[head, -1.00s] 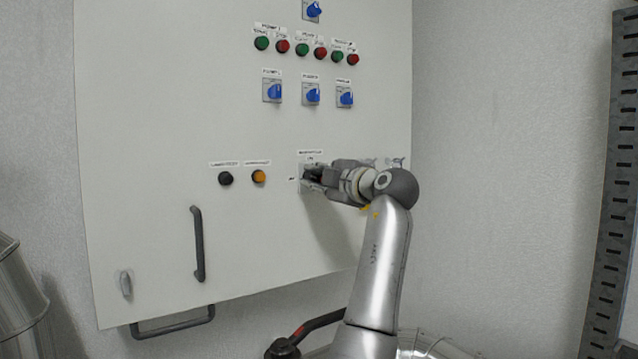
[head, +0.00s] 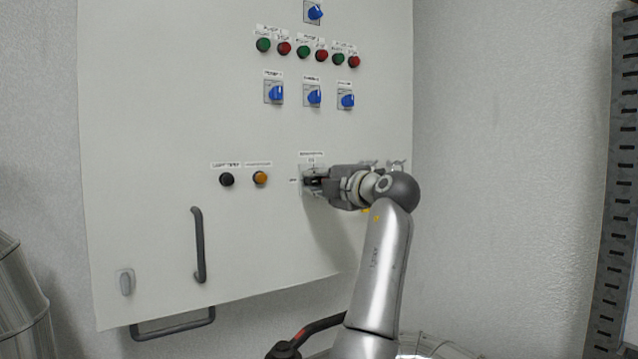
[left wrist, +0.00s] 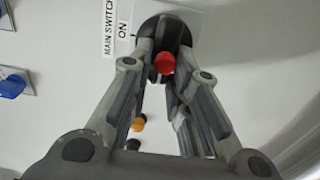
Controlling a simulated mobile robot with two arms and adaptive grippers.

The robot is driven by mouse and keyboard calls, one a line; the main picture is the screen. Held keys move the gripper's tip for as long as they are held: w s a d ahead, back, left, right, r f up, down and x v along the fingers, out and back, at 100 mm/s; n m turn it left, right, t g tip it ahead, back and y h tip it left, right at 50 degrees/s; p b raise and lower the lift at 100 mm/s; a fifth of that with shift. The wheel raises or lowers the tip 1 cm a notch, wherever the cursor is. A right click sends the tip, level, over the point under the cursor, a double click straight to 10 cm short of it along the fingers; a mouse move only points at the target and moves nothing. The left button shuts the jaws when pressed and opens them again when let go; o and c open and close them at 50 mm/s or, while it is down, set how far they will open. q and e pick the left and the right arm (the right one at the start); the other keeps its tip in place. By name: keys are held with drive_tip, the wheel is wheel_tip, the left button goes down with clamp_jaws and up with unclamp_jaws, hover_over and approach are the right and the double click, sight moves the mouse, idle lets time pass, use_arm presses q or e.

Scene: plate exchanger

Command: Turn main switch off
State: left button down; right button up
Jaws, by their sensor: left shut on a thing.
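The main switch (head: 304,191) is on the lower part of the pale cabinet door, on a light plate with labels above and to its left. My left gripper (head: 313,181) reaches it from the right and is shut on its knob, which the fingers largely hide in the head view. In the left wrist view the red part of the main switch (left wrist: 165,63) shows between the fingers of my left gripper (left wrist: 165,45), beside a "MAIN SWITCH" and "ON" label. The knob's exact angle cannot be told. My right gripper is not in view.
A black button (head: 227,180) and an orange button (head: 260,178) sit left of the switch. Blue selector knobs (head: 313,96) and green and red buttons (head: 303,52) are above. A grey door handle (head: 198,245) is lower left. A dark slotted rail (head: 612,180) stands far right.

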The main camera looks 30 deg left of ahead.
use_arm(q)
drive_tip(key=c, duration=1.4)
unclamp_jaws()
drive_tip(key=shift+o, duration=0.2)
drive_tip(key=v, duration=1.2)
drive_tip(key=shift+f, duration=0.15)
